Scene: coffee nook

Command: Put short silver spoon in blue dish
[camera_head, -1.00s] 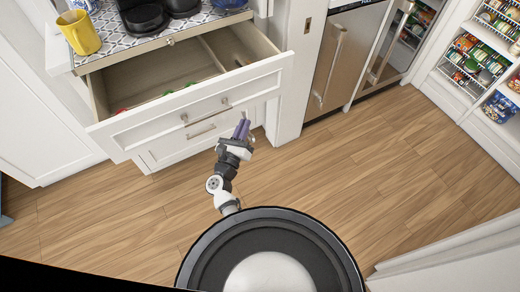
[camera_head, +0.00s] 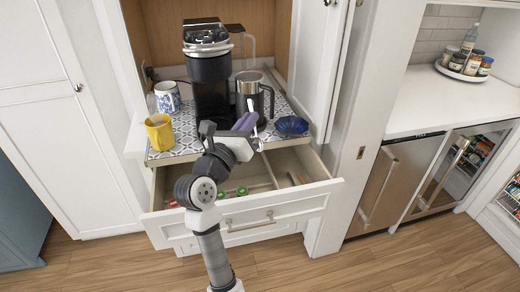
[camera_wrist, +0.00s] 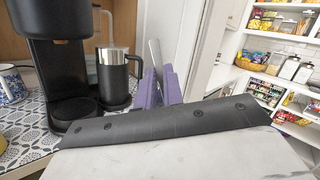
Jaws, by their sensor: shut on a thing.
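My gripper (camera_head: 247,123) has purple fingers and is raised above the open drawer, in front of the counter. In the wrist view its fingers (camera_wrist: 159,88) are shut on a thin silver piece, the short silver spoon (camera_wrist: 155,53), which points up from between them. The fingers hide its lower part. The blue dish (camera_head: 291,125) stands at the right front of the patterned counter, to the right of my gripper in the head view. I cannot make out the dish in the wrist view.
A coffee machine (camera_head: 208,85) and a steel-and-black jug (camera_head: 253,97) stand behind my gripper. A yellow mug (camera_head: 159,132) and a patterned mug (camera_head: 167,96) are at the left. The open drawer (camera_head: 276,205) juts out below; an open cabinet door (camera_head: 317,70) stands at the right.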

